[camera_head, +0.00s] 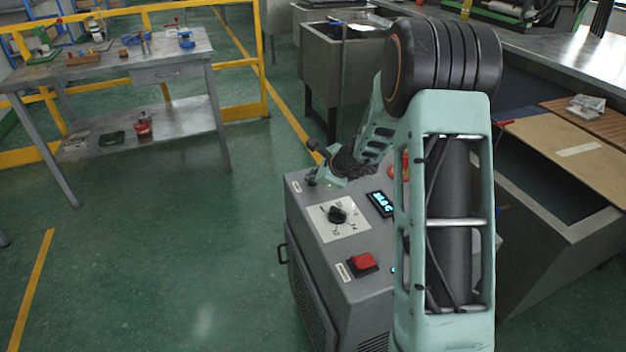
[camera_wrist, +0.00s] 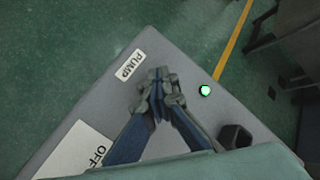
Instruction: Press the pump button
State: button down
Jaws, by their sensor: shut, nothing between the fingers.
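The grey control box (camera_head: 345,300) stands below my arm in the head view. In the wrist view its corner bears a white PUMP label (camera_wrist: 130,64). My gripper (camera_wrist: 160,76) is shut and empty, with its fingertips right beside that label and over the box top. In the head view my gripper (camera_head: 313,180) is at the far left corner of the box. The pump button itself is not visible; the fingers cover the spot beside the label. I cannot tell whether the fingertips touch it. A lit green lamp (camera_wrist: 205,90) is right of the fingers.
The box top also has a black rotary knob (camera_head: 337,214), a blue display (camera_head: 381,203) and a red switch (camera_head: 363,262). A metal workbench (camera_head: 180,70) with tools is at the left, a grey tank (camera_head: 335,70) behind. Green floor left of the box is clear.

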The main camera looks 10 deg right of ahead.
jog(key=shift+d+r, duration=0.1)
jog(key=shift+r, duration=0.1)
dwell(0.3)
notch_tip(320, 180, up, 6)
jog(key=p, duration=0.4)
jog(key=shift+p, duration=0.3)
